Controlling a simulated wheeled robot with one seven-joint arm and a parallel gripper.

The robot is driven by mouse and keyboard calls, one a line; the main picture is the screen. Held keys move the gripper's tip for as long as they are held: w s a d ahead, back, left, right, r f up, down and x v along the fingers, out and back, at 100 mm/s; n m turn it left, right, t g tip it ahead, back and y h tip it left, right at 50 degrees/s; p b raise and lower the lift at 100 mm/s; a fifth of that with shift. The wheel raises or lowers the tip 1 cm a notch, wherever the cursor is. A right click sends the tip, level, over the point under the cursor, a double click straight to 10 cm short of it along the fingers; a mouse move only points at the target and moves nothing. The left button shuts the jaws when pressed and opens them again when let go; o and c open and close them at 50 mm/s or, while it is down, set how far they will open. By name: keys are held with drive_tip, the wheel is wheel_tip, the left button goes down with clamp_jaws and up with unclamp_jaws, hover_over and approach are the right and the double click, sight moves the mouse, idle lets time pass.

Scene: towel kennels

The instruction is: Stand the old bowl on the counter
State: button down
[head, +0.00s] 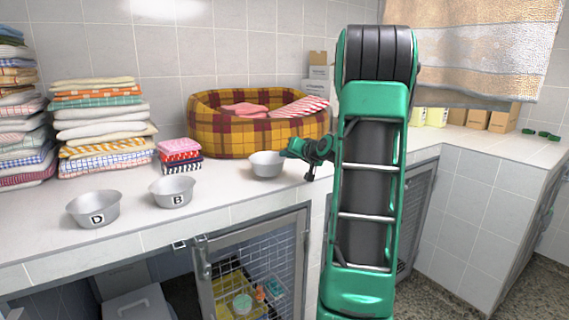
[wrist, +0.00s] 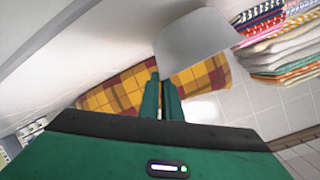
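A plain grey metal bowl (head: 267,165) is on the counter (head: 235,190) in front of the plaid bed, and I see no letter on it. My gripper (head: 287,152) is at its right rim. In the wrist view, the two green fingers (wrist: 164,92) are close together, with their tips at the edge of the grey bowl (wrist: 195,45); they look shut on its rim. The bowl looks upright in the head view. Two similar bowls stand to the left, one marked D (head: 92,209) and one marked B (head: 173,192). I cannot tell from markings which bowl is old.
A yellow and maroon plaid bed (head: 235,135) stands behind, also in the wrist view (wrist: 205,72). Towel stacks (head: 103,125) fill the left back. Below the counter, an open wire kennel door (head: 255,270) juts out. Free counter lies between bowl B and the plain bowl.

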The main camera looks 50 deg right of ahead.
wheel_tip(320, 180, down, 2)
drive_tip(key=shift+f, duration=0.15)
drive_tip(key=c, duration=2)
unclamp_jaws()
drive_tip(key=v, duration=1.2)
drive_tip(key=s+a+f+n+g+y, duration=0.1)
drive_tip(key=s+a+f+n+g, duration=0.2)
drive_tip(key=a, duration=0.5)
drive_tip(key=s+a+f+g+y, duration=0.1)
drive_tip(key=a+f+g+y, duration=0.15)
drive_tip(key=a+f, duration=0.45)
drive_tip(key=s+a+f+g, duration=0.1)
drive_tip(key=s+a+g, duration=0.1)
drive_tip(key=s+a, duration=0.3)
drive_tip(key=s+a+f+g, duration=0.1)
drive_tip(key=s+a+g, duration=0.2)
drive_tip(key=s, duration=0.6)
drive_tip(key=s+a+f+g, duration=0.1)
drive_tip(key=s+a+g, duration=0.2)
drive_tip(key=s+a, duration=0.3)
drive_tip(key=shift+s+a+n, duration=0.3)
drive_tip(key=shift+s+a, duration=0.1)
drive_tip(key=shift+s, duration=0.2)
